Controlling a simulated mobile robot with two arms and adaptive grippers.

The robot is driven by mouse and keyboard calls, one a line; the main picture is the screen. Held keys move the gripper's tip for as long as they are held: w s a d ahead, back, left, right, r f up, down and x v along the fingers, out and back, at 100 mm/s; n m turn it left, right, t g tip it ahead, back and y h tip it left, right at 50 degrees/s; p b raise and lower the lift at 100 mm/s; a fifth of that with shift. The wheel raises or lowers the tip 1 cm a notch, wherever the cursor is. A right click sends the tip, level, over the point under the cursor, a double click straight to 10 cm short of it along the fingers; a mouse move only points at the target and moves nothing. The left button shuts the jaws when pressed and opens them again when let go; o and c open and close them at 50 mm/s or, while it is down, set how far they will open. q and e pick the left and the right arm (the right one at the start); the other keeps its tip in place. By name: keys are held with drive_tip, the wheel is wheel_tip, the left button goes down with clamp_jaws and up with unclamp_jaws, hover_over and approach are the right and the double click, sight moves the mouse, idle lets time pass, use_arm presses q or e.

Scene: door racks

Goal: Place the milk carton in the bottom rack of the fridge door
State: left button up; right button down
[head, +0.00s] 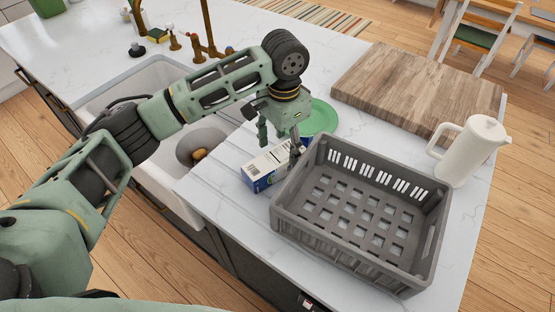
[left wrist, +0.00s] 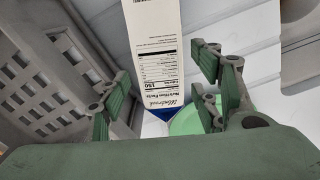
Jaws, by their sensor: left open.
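The milk carton (head: 264,170) is white and blue and lies on its side on the white counter, against or very near the left wall of the grey crate. My left gripper (head: 279,147) is open and points down above the carton. In the left wrist view the carton (left wrist: 156,55) shows its nutrition label and lies between the spread fingers of the gripper (left wrist: 165,90), with nothing gripped. Whether a finger touches it I cannot tell. My right gripper, the fridge and its door rack are not in view.
The empty grey crate (head: 285,222) stands right of the carton. A green plate (head: 322,116) lies behind it. A wooden board (head: 415,85) and white pitcher (head: 466,155) stand farther right. The sink (head: 130,78), holding a pot (head: 190,148), is left; a faucet rises behind.

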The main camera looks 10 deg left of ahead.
sight(282, 153)
use_arm(q)
wheel_tip(282, 153, down, 4)
drive_tip(key=shift+s+a+f+p, duration=0.1)
drive_tip(key=shift+s+p, duration=0.05)
drive_tip(key=shift+p, duration=0.75)
drive_tip(key=shift+f, duration=0.55)
drive_tip(key=shift+c, duration=0.9)
drive_tip(key=c, duration=0.6)
clamp_jaws()
drive_tip(key=shift+r, duration=0.15)
use_arm(e)
drive_tip(key=w+r, duration=0.2)
drive_tip(key=shift+w+a, duration=0.2)
drive_tip(key=shift+w, duration=0.1)
